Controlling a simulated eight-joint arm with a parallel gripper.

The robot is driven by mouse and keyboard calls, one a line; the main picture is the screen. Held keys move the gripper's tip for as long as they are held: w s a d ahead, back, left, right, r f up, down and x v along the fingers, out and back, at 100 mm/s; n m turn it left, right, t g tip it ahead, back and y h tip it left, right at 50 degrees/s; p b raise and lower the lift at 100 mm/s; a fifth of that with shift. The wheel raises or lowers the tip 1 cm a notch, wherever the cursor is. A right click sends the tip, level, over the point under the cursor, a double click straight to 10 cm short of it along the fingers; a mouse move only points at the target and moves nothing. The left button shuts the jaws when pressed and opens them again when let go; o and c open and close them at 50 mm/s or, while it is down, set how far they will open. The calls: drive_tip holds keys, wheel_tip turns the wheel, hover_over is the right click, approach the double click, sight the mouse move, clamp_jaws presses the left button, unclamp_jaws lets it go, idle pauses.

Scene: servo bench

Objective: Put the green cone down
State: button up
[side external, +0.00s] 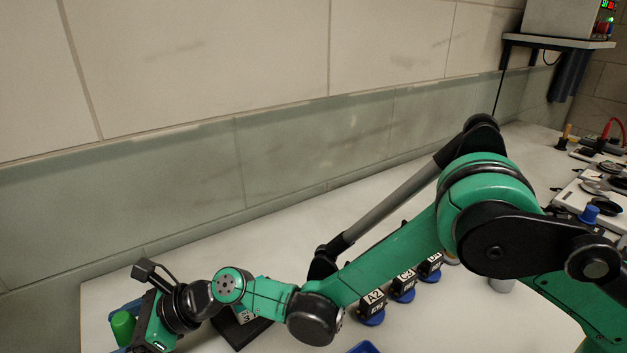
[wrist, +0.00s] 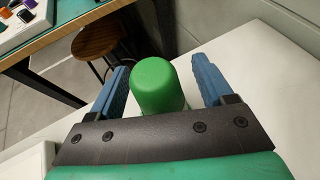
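The green cone (wrist: 158,88) stands between the two blue fingers of my gripper (wrist: 163,85) in the wrist view. Its rounded top shows, and its lower part is hidden behind the dark gripper bracket. The fingers are apart, with pale gaps on both sides of the visible part of the cone. Whether they touch it lower down is hidden. In the side view the cone (side external: 123,327) is at the lower left, beside my gripper (side external: 122,330). Its base is not clear there, so I cannot tell whether it rests on the table.
Several labelled black blocks on blue bases (side external: 403,287) stand under my arm. A blue tray (side external: 362,348) shows at the bottom edge. A wall runs behind.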

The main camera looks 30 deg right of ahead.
drive_tip(key=shift+r, duration=0.1)
drive_tip(key=shift+d+r, duration=0.1)
drive_tip(key=shift+d, duration=0.1)
drive_tip(key=s+d+r+n+h, duration=0.2)
drive_tip(key=s+d+n+h, duration=0.2)
drive_tip(key=d+n, duration=0.3)
drive_tip(key=s+d+r+n+t+h, duration=0.1)
drive_tip(key=s+d+r+n+h, duration=0.2)
drive_tip(key=d+n, duration=0.5)
drive_tip(key=s+d+r+n+h, duration=0.3)
drive_tip(key=s+d+n+h, duration=0.2)
drive_tip(key=d, duration=1.7)
drive_tip(key=n, duration=0.2)
drive_tip(key=shift+r+n+t+h, duration=0.2)
drive_tip(key=shift+n+t+h, duration=0.1)
